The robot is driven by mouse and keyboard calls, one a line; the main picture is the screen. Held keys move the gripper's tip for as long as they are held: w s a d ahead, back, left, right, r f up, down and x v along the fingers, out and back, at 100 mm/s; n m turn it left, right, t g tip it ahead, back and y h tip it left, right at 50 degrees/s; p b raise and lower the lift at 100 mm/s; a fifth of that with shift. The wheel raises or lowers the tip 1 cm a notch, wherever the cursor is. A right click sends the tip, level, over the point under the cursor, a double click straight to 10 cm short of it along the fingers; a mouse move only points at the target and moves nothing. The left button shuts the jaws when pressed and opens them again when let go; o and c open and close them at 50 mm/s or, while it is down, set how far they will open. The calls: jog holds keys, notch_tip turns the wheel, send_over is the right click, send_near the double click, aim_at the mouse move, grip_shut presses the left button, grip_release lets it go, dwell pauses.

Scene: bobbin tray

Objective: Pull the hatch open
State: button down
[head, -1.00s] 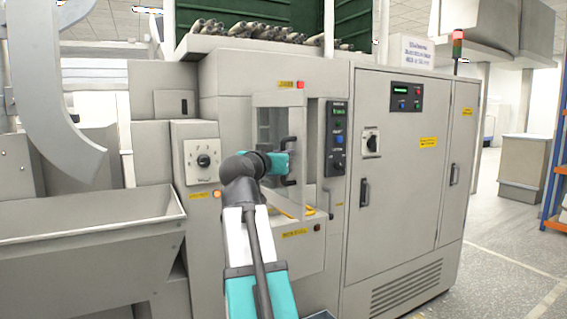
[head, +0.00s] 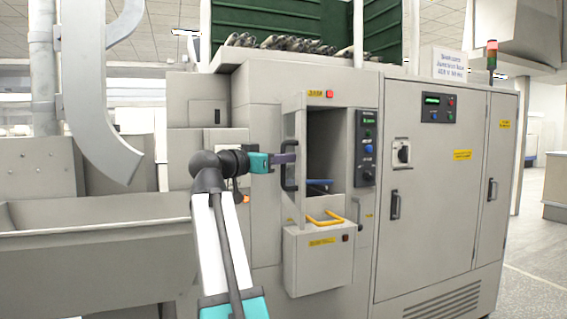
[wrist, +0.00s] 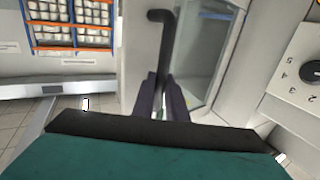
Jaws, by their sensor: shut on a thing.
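The hatch (head: 297,125) is a pale framed door with a window, swung out to the left of its dark opening (head: 325,150) in the grey machine. Its black bar handle (head: 286,165) is on the door's outer face. My gripper (head: 290,158) reaches the handle from the left and is shut on it. In the wrist view the two dark fingers (wrist: 162,100) close around the lower part of the handle (wrist: 164,45), with the hatch's window (wrist: 208,45) to the right. The fingertips' exact contact is partly hidden.
A box with a yellow-edged tray (head: 325,218) juts out below the opening. A control panel (head: 366,145) is right of the opening. A large grey trough (head: 100,245) stands at the left. In the wrist view, shelves (wrist: 70,25) stand far off and a dial (wrist: 308,72) is at the right.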

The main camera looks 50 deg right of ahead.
jog(key=shift+w, duration=0.15)
jog(key=c, duration=1.8)
grip_release()
jog(key=shift+d, duration=0.1)
jog(key=shift+o, duration=0.2)
jog(key=w+a, duration=0.1)
jog(key=a, duration=1.2)
jog(key=shift+a, duration=0.4)
jog(key=shift+w, duration=0.1)
